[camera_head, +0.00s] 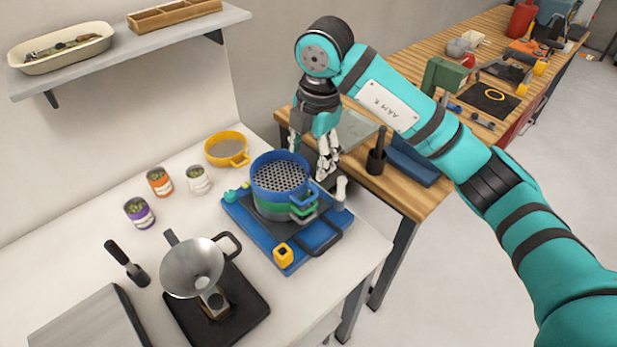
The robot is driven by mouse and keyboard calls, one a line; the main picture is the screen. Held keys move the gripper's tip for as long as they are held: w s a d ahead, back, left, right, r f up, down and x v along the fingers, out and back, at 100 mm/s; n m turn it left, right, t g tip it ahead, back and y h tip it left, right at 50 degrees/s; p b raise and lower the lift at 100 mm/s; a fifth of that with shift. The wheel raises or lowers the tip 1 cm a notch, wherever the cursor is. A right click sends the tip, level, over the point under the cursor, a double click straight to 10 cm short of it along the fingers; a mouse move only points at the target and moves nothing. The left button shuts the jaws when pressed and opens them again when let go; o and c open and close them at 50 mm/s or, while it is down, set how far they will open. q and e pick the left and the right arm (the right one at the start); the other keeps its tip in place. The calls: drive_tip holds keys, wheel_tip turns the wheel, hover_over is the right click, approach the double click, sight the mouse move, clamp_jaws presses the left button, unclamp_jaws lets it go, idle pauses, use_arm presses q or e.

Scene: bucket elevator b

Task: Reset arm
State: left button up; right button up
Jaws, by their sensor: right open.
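My right arm (400,95) comes in from the right and bends down at its wrist. My right gripper (327,170) points down, open, with nothing seen between its fingers. It is just to the right of and behind a stack of round sieves, with the blue sieve (280,172) on top and a green one (270,212) below. I cannot tell whether the fingers touch the sieve's handle. The stack stands on a blue base (245,222) with a yellow block (283,254) at its front. My left gripper is not in view.
A metal funnel (192,268) stands on a black base in front. Several cans, one purple (140,213), and a yellow sieve (228,149) stand on the white table (75,245). A wooden bench (435,195) holds tools behind. A wall shelf (130,45) is at upper left.

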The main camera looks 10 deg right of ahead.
wheel_tip(320, 180, up, 2)
drive_tip(key=shift+s+d+r, duration=0.1)
idle(0.4)
